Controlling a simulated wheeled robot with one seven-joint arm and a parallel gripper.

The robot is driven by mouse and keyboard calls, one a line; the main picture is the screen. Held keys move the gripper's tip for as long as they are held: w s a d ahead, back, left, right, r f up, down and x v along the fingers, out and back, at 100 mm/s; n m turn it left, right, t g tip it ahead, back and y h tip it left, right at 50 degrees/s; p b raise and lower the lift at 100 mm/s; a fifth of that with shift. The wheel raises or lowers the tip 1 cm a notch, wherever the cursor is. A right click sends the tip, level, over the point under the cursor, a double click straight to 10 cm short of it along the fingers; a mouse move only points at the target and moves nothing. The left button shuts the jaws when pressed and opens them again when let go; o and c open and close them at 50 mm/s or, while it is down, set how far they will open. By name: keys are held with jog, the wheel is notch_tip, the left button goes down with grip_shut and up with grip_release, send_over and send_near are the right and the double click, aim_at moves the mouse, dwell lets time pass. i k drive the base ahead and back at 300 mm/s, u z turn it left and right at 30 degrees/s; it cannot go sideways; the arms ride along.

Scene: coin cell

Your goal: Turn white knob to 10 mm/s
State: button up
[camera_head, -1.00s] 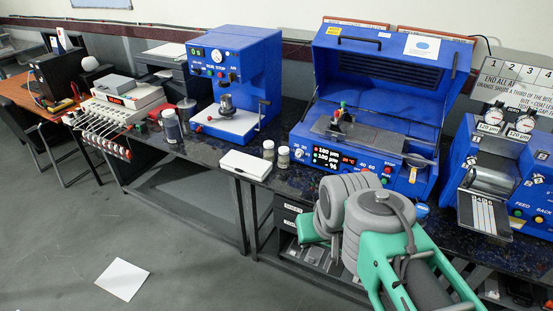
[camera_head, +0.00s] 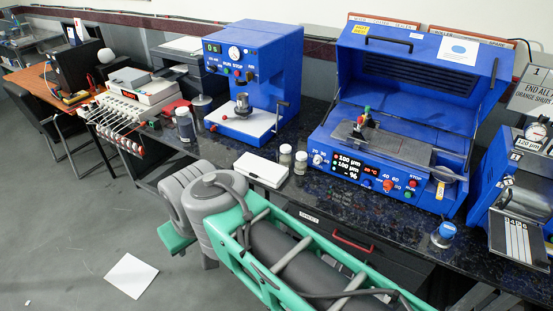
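A small white knob (camera_head: 318,159) sits at the left end of the front panel of the blue coating machine (camera_head: 345,110), whose lid stands open. Small numbers surround the knob, but its setting is too small to read. Right of it, a black display (camera_head: 358,168) shows lit figures. Further right on the panel is a red knob (camera_head: 388,185) with numbers near it. My green and grey arm crosses the lower middle of the view, in front of the bench and left of and below the white knob. My gripper's fingers do not show. Nothing covers the white knob.
A blue press (camera_head: 265,75) stands left of the coater. A white box (camera_head: 260,169) and two small jars (camera_head: 300,162) lie between them near the bench edge. A blue-topped item (camera_head: 446,231) stands at the coater's front right. Another blue machine (camera_head: 500,185) is at the right edge.

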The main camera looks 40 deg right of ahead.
aim_at(317, 159)
jog(key=z, duration=0.15)
jog(key=i, duration=1.2)
jog(key=z, duration=0.7)
